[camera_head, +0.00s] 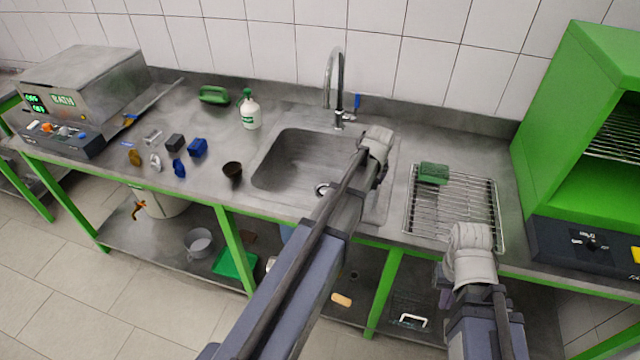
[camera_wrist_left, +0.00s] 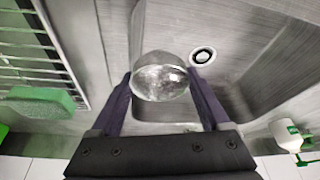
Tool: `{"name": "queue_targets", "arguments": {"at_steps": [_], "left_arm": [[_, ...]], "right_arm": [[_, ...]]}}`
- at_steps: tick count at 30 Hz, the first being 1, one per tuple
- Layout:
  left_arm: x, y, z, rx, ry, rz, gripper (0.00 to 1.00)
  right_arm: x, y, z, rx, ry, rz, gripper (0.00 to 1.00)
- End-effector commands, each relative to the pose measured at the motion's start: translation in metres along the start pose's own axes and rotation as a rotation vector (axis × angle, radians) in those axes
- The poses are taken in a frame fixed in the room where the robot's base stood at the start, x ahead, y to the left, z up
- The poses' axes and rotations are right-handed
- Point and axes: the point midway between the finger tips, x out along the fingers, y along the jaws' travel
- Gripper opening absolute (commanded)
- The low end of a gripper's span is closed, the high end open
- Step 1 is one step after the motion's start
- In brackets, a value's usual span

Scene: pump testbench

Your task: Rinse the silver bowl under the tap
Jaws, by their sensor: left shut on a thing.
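The silver bowl (camera_wrist_left: 160,78) is a shiny round shape between the two fingers of my left gripper (camera_wrist_left: 162,88) in the left wrist view. The gripper is shut on it, over the right part of the sink (camera_head: 290,165). In the head view my left wrist hides the bowl and fingers. The chrome tap (camera_head: 333,85), with a blue lever, stands behind the sink, just beyond my left wrist. No water stream is visible. My right gripper (camera_head: 445,298) is low in front of the counter, mostly hidden behind its wrist; its opening cannot be made out.
A wire rack (camera_head: 450,205) with a green sponge (camera_head: 433,173) lies right of the sink. A green-capped bottle (camera_head: 250,110), a dark cup (camera_head: 232,170) and several small parts stand left of it. A green cabinet (camera_head: 560,130) closes off the right end.

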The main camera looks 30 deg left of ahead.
Motion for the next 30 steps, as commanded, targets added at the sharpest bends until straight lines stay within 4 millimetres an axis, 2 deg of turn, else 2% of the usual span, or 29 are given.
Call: {"name": "queue_targets", "arguments": {"at_steps": [1,3,12,19,30], "left_arm": [[0.023,0.000,-0.018,-0.047,0.000,-0.020,0.21],[0.041,-0.005,-0.036,-0.118,0.000,-0.048,0.21],[0.101,-0.028,-0.102,-0.383,0.019,-0.153,0.21],[0.122,-0.040,-0.126,-0.493,0.033,-0.196,0.21],[0.124,-0.044,-0.130,-0.518,0.037,-0.205,0.21]], "right_arm": [[0.015,-0.002,-0.001,0.000,0.000,0.000,0.00],[0.025,-0.002,-0.002,0.000,0.000,0.000,0.00],[0.061,-0.006,-0.004,0.001,0.000,0.000,0.00],[0.072,-0.007,-0.004,0.001,0.000,0.000,0.00],[0.073,-0.007,-0.004,0.001,0.000,0.000,0.00]]}}
